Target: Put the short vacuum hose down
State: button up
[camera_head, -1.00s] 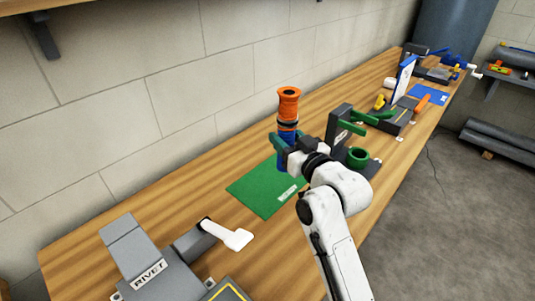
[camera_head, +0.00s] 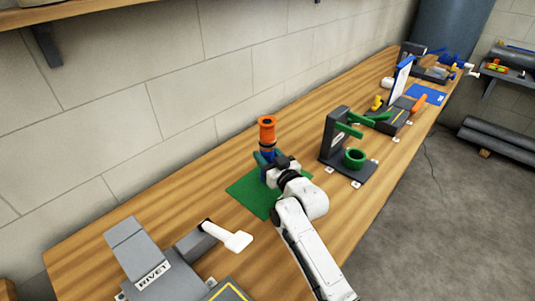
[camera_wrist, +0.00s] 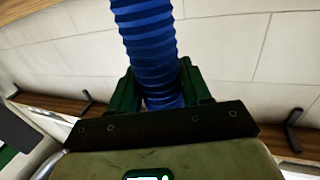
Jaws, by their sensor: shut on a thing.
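The short vacuum hose (camera_head: 267,141) is upright, with an orange end on top, a dark band under it and a blue ribbed body. In the wrist view the blue ribbed hose (camera_wrist: 150,42) runs up from between the jaws. My gripper (camera_head: 268,161) is shut around the hose's blue part, above the green mat (camera_head: 247,196) on the bench. The lower end of the hose is hidden behind my gripper and arm, so I cannot tell whether it touches the mat.
A grey fixture with green arms (camera_head: 338,140) and a green ring (camera_head: 354,158) stands to the right on the wooden bench (camera_head: 190,195). A grey rivet machine (camera_head: 150,265) with a white handle (camera_head: 235,240) is at the front left. A blue mat (camera_head: 427,94) lies farther back.

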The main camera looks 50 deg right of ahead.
jog(key=shift+f+b, duration=0.35)
jog(key=shift+b, duration=0.15)
jog(key=shift+s+f, duration=0.1)
jog(key=shift+f, duration=0.15)
jog(key=o, duration=1.2)
jog(key=shift+a+f+b, duration=0.1)
jog(key=shift+f+b, duration=0.2)
jog(key=shift+r+p, duration=0.5)
jog(key=shift+p, duration=0.15)
jog(key=shift+s, duration=0.1)
jog(key=b+v, duration=0.1)
jog(key=v, duration=0.3)
jog(key=b+v, duration=0.1)
jog(key=v, duration=0.2)
jog(key=r+b+v, duration=0.1)
jog(key=b+v, duration=0.1)
jog(key=v, duration=0.2)
jog(key=shift+s, duration=0.3)
